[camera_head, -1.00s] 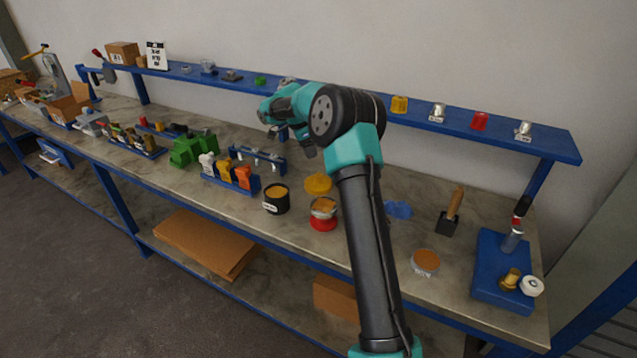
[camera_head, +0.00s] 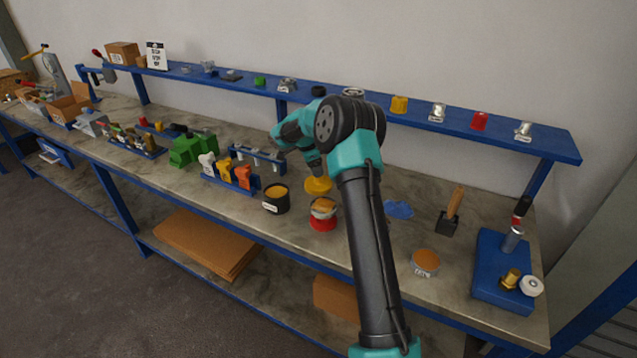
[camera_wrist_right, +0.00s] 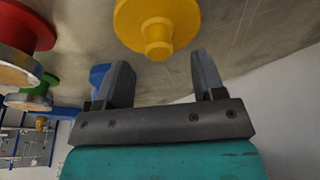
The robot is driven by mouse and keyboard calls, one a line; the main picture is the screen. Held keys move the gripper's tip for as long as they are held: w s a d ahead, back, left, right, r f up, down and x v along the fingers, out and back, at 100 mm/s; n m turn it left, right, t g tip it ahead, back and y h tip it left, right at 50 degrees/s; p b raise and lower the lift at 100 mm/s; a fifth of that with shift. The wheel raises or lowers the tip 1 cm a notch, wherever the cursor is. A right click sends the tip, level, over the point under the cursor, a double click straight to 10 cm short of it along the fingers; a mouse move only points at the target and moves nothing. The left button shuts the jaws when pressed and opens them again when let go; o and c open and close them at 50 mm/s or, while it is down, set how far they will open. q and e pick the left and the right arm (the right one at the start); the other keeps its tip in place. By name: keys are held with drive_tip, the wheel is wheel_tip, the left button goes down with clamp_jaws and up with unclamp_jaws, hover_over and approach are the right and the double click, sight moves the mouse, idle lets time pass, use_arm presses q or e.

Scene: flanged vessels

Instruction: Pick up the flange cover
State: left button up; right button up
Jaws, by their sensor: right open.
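The flange cover looks to be the yellow disc with a knob (camera_head: 318,187), lying on the bench behind the red vessel. In the right wrist view the yellow disc (camera_wrist_right: 157,20) shows its round flange and stubby knob, just beyond the fingertips. My right gripper (camera_head: 315,168) is just above the cover in the head view, partly hidden by its own wrist. In the wrist view my right gripper (camera_wrist_right: 161,65) is open and empty, with the knob roughly in line with the gap between its fingers. My left gripper is not in view.
A red vessel (camera_head: 323,222) and a black pot (camera_head: 276,204) stand in front of the cover. A rack with yellow and orange parts (camera_head: 232,183) is to the left. A flat blue piece (camera_head: 399,209) lies to the right. A blue shelf (camera_head: 455,124) runs behind.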

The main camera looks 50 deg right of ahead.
sight(319, 181)
drive_tip(key=shift+x, duration=2.35)
drive_tip(key=shift+s, duration=0.1)
drive_tip(key=shift+c, duration=0.4)
drive_tip(key=c, duration=0.9)
